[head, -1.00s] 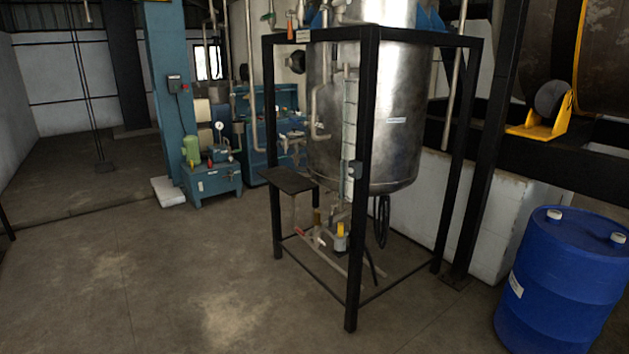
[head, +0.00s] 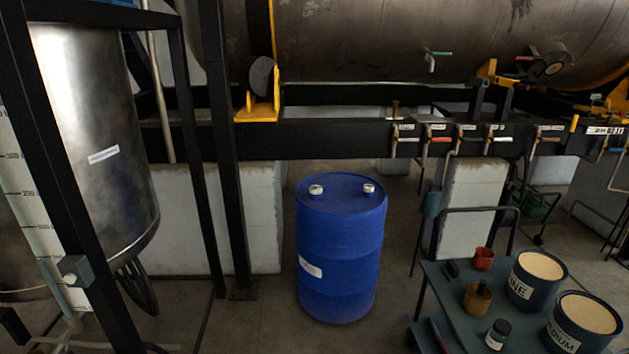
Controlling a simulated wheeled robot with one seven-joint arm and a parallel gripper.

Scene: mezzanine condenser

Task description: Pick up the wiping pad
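No item is clearly recognisable as the wiping pad. A small dark green block (head: 452,270) lies at the back left corner of a blue-grey trolley top (head: 450,308), at the lower right of the head view. It is too small and dark to tell whether it is the pad. My gripper is not in view.
The trolley also carries a red cup (head: 484,259), a brown bottle (head: 478,297), a small dark jar (head: 498,335) and two labelled tubs (head: 536,279). A blue drum (head: 340,250) stands left of it. A steel tank (head: 95,140) in a black frame stands at left.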

